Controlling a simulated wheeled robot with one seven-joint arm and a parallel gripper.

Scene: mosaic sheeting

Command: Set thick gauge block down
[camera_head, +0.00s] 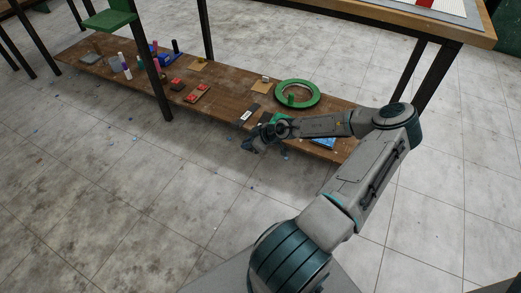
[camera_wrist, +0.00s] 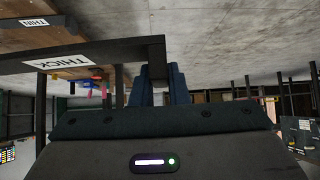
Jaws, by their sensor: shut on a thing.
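The thick gauge block (camera_wrist: 110,53) is a long dark bar with a white THICK label, in the wrist view. Its right end sits between the two blue fingers of my gripper (camera_wrist: 158,85), which is shut on it. The bar extends left from the fingers. In the head view my gripper (camera_head: 252,146) is at the front edge of the low wooden shelf (camera_head: 222,110); the held block is hard to make out there. Whether the block touches the shelf cannot be told. A dark thin gauge block (camera_head: 245,117) with a white label lies on the shelf; its THIN label (camera_wrist: 35,22) shows in the wrist view.
A green ring (camera_head: 297,94) lies on the shelf behind my gripper. Red-topped pieces (camera_head: 197,93) and several small bottles stand farther left. A blue item (camera_head: 323,142) lies partly behind my arm. Black table legs (camera_head: 205,30) rise around the shelf.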

